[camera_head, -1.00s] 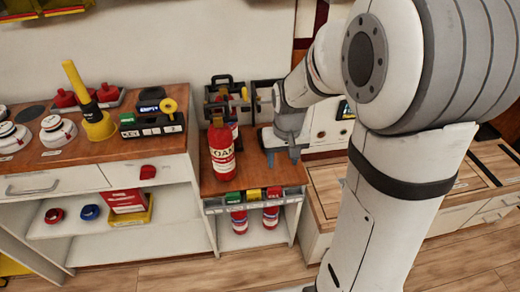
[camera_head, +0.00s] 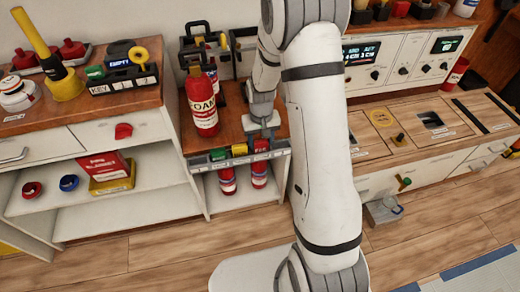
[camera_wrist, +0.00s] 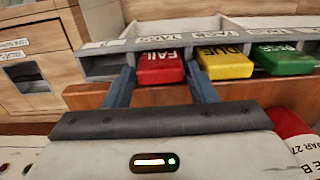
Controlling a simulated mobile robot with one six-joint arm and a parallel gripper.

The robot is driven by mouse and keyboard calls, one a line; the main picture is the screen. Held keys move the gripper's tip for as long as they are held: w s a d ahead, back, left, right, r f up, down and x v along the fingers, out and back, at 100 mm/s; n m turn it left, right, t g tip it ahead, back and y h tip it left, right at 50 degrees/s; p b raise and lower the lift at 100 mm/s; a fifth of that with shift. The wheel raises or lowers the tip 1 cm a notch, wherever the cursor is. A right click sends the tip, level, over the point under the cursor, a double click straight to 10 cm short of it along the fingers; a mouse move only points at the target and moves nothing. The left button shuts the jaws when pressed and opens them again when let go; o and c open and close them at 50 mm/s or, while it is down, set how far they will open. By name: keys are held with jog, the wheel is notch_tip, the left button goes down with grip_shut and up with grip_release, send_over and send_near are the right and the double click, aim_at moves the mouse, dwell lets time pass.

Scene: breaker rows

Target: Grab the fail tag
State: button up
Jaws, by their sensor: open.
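The red fail tag (camera_wrist: 160,68) lies in the tag rack in the wrist view, lettered FAIL. It also shows in the head view (camera_head: 261,146), at the right end of the row of tags. My gripper (camera_wrist: 160,78) is open, with one blue-grey finger on each side of the red tag. The right finger passes between the red tag and the yellow DUE tag (camera_wrist: 224,64). I cannot tell whether either finger touches a tag. In the head view my gripper (camera_head: 262,128) points down just behind the red tag.
A green tag (camera_wrist: 283,60) lies beyond the yellow one in the rack (camera_wrist: 100,68). A red FOAM extinguisher (camera_head: 203,105) stands close to the left of my gripper. Two small extinguishers (camera_head: 228,181) stand below the rack. A control panel (camera_head: 405,65) is at right.

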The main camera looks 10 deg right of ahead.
notch_tip(320, 180, down, 2)
jog(key=c, duration=0.6)
jog(key=shift+r, duration=0.1)
